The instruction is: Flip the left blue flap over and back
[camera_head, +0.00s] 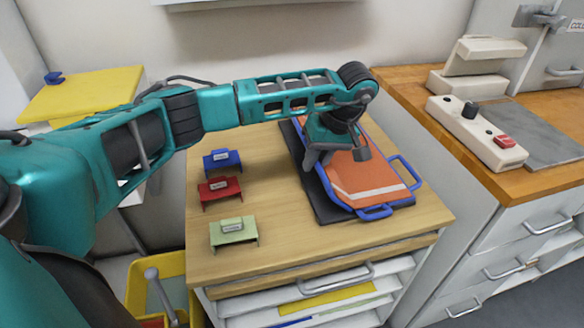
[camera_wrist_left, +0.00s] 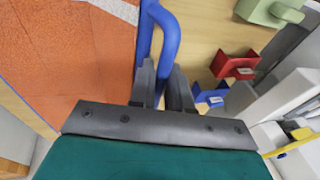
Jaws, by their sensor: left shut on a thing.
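An orange garment (camera_head: 360,172) with pale stripes lies on a dark folding board (camera_head: 323,203) with blue-edged parts. Blue loop handles show at its right side (camera_head: 405,172) and front edge (camera_head: 375,212). My left gripper (camera_head: 318,162) reaches down at the board's left side and hides part of it. In the left wrist view, my left gripper (camera_wrist_left: 162,85) is shut on the blue tube handle of the left blue flap (camera_wrist_left: 165,35), with the orange cloth (camera_wrist_left: 65,45) beside it. My right gripper is not in view.
Blue (camera_head: 222,160), red (camera_head: 219,190) and green (camera_head: 233,232) small labelled stands sit left of the board on the wooden cabinet top (camera_head: 290,240). A wooden counter with a cream sealing device (camera_head: 475,130) stands at right. A yellow bin (camera_head: 160,285) is at lower left.

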